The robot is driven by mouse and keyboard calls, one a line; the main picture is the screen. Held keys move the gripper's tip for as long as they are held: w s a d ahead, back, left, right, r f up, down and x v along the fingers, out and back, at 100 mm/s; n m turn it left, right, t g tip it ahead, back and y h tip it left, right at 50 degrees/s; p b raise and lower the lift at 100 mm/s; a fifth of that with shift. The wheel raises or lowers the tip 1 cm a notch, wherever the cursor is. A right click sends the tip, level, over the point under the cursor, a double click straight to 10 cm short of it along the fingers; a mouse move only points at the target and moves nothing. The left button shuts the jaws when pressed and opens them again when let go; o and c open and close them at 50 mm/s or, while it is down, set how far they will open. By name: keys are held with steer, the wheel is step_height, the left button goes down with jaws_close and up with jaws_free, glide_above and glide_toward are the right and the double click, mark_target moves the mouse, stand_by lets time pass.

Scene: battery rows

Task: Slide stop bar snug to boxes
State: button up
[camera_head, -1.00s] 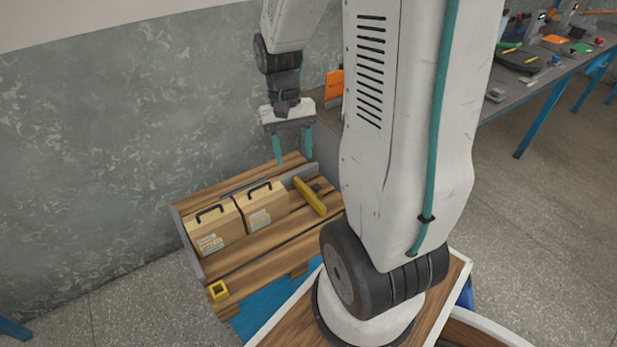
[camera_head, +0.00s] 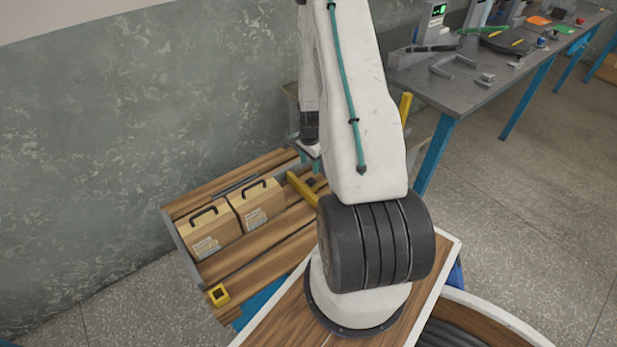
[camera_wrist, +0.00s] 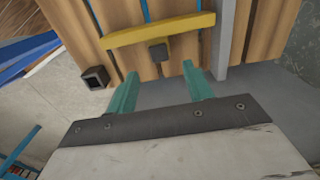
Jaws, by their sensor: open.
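Two tan cardboard boxes with black handles, a left one (camera_head: 209,232) and a right one (camera_head: 257,203), stand side by side on the wooden slatted deck (camera_head: 245,252). The yellow stop bar (camera_head: 299,188) lies across the deck to their right, with a gap between. In the wrist view the bar (camera_wrist: 160,31) runs crosswise beyond my fingertips, with a dark knob (camera_wrist: 158,53) on its near side. My gripper (camera_wrist: 160,70) is open and empty, its teal fingers apart, with the knob between and beyond their tips. In the head view my arm hides most of the gripper.
A grey rail (camera_wrist: 224,40) runs along the deck's wall side. A grey workbench (camera_head: 480,85) with tools stands at the right. The deck in front of the boxes is bare.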

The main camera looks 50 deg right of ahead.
mark_target(311, 180)
steer(key=shift+s+d+f, duration=0.15)
steer(key=shift+d+f, duration=0.05)
steer(key=shift+f, duration=0.2)
step_height(311, 180, down, 7)
steer(key=shift+r, duration=0.1)
jaws_close()
